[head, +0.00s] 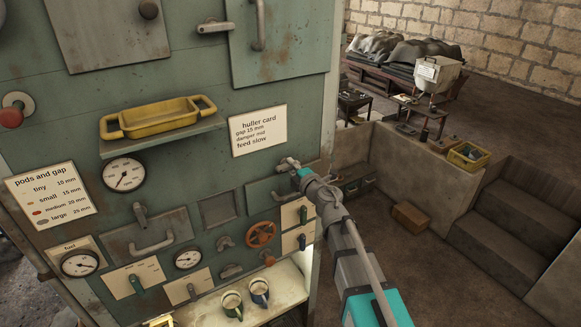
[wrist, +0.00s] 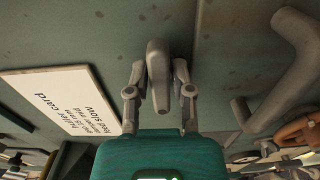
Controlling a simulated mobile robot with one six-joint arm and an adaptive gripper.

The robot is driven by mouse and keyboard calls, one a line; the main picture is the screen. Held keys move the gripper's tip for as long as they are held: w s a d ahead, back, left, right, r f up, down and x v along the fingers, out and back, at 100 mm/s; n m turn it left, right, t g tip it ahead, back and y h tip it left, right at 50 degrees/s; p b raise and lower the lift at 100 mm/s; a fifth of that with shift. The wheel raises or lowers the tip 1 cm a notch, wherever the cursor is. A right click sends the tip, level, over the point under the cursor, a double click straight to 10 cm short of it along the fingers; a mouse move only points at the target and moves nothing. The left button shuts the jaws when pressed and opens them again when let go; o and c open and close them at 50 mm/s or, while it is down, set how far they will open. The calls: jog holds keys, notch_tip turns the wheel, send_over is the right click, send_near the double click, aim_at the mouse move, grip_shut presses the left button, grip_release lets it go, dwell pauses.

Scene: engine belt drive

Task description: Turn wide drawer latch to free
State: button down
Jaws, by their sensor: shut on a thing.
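My gripper (head: 293,165) reaches the green machine front just right of the huller card. In the wrist view its two fingers (wrist: 159,80) stand on either side of a grey latch lever (wrist: 158,62) and are shut on it. The lever lies lengthwise between the fingers, its narrow end towards the gripper's body. In the head view the latch is mostly hidden by the gripper. Below it is a drawer front (head: 258,193) with a grey bar handle, partly covered by my arm. The handle (wrist: 285,75) also shows right of the fingers in the wrist view.
The huller card (head: 258,131) is close beside the gripper. A shelf (head: 165,140) with a yellow tray (head: 158,117) juts out at left. Another latch (head: 140,213) sits above a left drawer (head: 150,240). An orange valve wheel (head: 260,234) and mugs (head: 259,291) are below.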

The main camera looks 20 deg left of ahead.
jog(key=shift+s, duration=0.1)
jog(key=c, duration=0.6)
grip_release()
jog(key=v, duration=1.2)
